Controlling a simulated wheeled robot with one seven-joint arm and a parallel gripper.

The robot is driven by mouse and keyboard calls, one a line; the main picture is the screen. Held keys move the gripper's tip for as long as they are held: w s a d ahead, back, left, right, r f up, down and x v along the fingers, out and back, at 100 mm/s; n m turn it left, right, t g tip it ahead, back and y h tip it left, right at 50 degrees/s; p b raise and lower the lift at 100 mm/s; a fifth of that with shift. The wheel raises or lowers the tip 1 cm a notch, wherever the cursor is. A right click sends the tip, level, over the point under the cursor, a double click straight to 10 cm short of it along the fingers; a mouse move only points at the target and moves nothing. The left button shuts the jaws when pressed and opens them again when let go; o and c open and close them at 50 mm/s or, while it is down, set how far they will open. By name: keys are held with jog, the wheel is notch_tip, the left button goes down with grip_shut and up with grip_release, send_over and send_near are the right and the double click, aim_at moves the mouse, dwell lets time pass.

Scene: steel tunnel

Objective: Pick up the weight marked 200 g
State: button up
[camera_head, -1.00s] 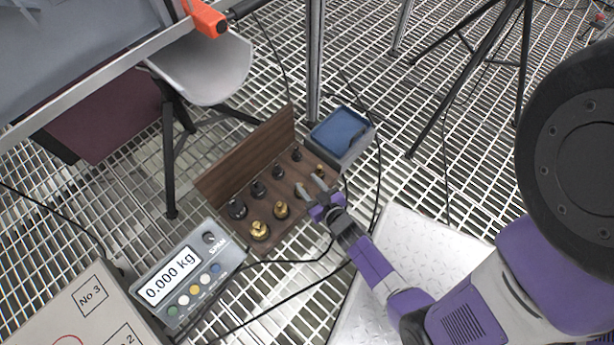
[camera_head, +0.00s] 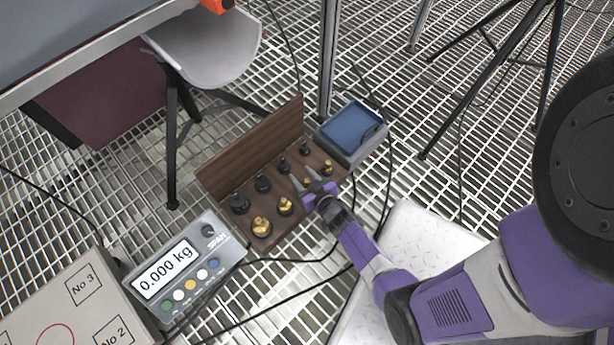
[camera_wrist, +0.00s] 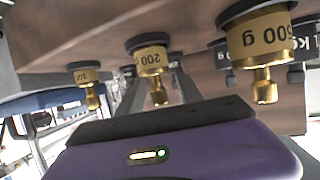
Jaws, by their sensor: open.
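The weight marked 200 g is brass with a knob. It sits in the middle of the wrist view (camera_wrist: 152,62), its label upside down, and is partly hidden by my gripper in the head view. My gripper (camera_head: 306,187) is open at the front row of the wooden weight stand (camera_head: 240,163). In the wrist view its two grey fingers (camera_wrist: 156,92) show on either side of the 200 g weight's knob. I cannot tell whether they touch it. A brass weight marked 500 g (camera_wrist: 260,48) stands to its right there, and a smaller brass one (camera_wrist: 88,80) to its left.
Several black weights (camera_head: 263,183) stand in the back row. A scale (camera_head: 185,272) reading 0.000 kg and a box marked No 3 (camera_head: 75,300) lie at lower left. Cables cross the grating near the stand.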

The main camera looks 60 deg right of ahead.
grip_shut()
jog(key=shift+r, duration=0.15)
dwell(0.4)
